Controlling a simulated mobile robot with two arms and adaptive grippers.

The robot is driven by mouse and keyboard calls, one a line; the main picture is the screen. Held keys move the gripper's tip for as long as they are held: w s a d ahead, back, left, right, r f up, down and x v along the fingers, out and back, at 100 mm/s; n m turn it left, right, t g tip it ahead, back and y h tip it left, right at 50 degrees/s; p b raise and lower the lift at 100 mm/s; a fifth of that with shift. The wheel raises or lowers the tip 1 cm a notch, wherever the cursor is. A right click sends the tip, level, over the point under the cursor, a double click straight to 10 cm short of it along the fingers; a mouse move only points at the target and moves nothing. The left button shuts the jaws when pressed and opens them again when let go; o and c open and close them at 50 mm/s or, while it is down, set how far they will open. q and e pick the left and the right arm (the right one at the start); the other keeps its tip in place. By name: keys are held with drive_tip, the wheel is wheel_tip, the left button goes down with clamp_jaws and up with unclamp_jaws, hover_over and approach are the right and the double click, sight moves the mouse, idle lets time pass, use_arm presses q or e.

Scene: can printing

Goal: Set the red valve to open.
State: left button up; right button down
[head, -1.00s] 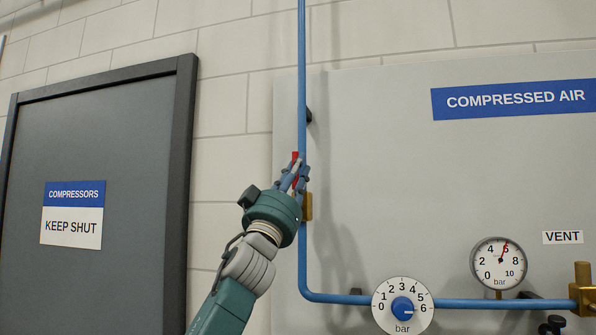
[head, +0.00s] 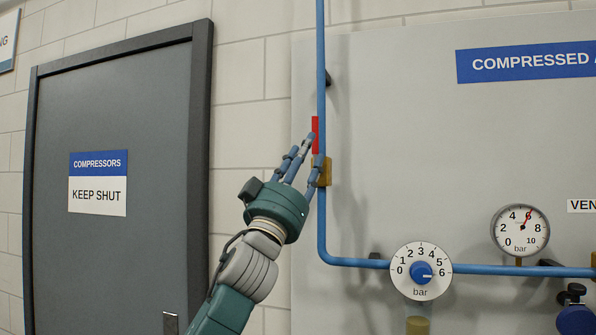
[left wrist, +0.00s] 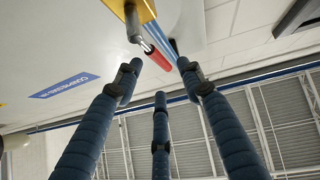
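The red valve handle (head: 315,134) stands upright alongside the vertical blue pipe (head: 321,80), just above its brass body (head: 324,172). In the left wrist view the red handle (left wrist: 157,55) runs close along the blue pipe, with the brass body (left wrist: 139,8) at the top edge. My left gripper (head: 305,150) is beside and slightly below the handle, to its left. Its three fingers are spread and empty in the left wrist view (left wrist: 160,75); the handle shows beyond the fingertips, apparently clear of them. My right gripper is in neither view.
A round bar dial (head: 421,271) with a blue knob and a pressure gauge (head: 520,231) sit along the lower horizontal pipe. A grey door (head: 120,260) marked "keep shut" is at the left. The panel (head: 400,150) right of the valve is mostly bare.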

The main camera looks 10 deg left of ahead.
use_arm(q)
drive_tip(key=shift+y, duration=0.3)
drive_tip(key=v, duration=0.4)
drive_tip(key=shift+s+a+f, duration=0.1)
drive_tip(key=shift+s+f, duration=0.15)
drive_tip(key=shift+f, duration=0.05)
